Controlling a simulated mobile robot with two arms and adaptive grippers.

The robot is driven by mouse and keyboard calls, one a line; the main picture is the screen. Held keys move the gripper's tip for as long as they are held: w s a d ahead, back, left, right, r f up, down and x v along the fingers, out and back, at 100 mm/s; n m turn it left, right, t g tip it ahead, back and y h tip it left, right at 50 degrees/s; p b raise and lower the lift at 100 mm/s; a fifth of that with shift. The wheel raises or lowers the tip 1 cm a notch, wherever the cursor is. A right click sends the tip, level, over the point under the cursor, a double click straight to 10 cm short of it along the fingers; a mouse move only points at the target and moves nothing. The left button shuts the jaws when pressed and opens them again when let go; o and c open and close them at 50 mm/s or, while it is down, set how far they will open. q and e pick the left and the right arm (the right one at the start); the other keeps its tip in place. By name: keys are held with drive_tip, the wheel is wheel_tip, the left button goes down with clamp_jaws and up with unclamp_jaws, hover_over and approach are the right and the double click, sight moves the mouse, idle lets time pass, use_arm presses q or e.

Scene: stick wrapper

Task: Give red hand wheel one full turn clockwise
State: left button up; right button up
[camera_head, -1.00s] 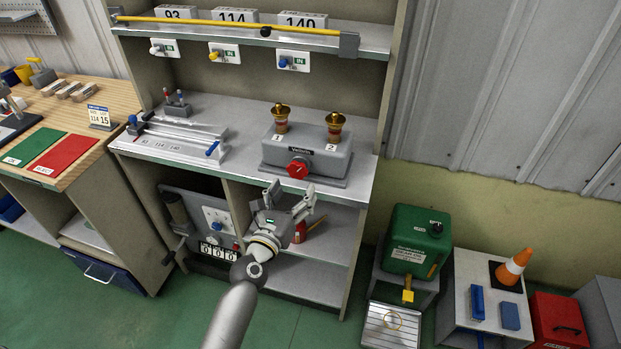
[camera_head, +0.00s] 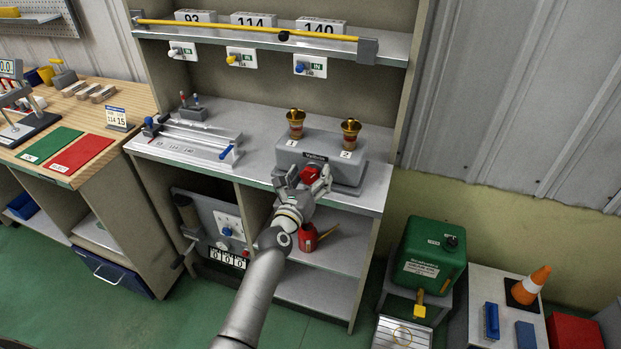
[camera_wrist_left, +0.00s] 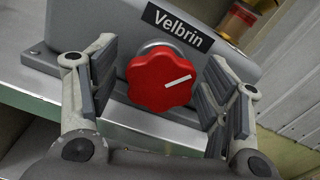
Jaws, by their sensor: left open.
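The red hand wheel (camera_head: 311,174) is on the front of the grey box (camera_head: 352,168) on the workbench. In the left wrist view the red wheel (camera_wrist_left: 160,82) shows a lobed rim and a white line from its middle towards the right, slightly upward. A black "Velbrin" label (camera_wrist_left: 178,26) sits above it. My left gripper (camera_head: 306,178) is open in front of the wheel. In the left wrist view its fingers (camera_wrist_left: 158,92) stand on either side of the wheel, with gaps showing to both. My right gripper is not in view.
Two brass-topped fittings (camera_head: 296,122) (camera_head: 350,132) stand on the box. A metal fixture (camera_head: 195,138) lies to its left on the bench. A red can (camera_head: 308,238) sits on the shelf below. A green canister (camera_head: 428,255) stands at the right.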

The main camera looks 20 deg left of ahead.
use_arm(q)
drive_tip(key=c, duration=1.1)
drive_tip(key=shift+o, duration=0.2)
drive_tip(key=shift+m, duration=0.3)
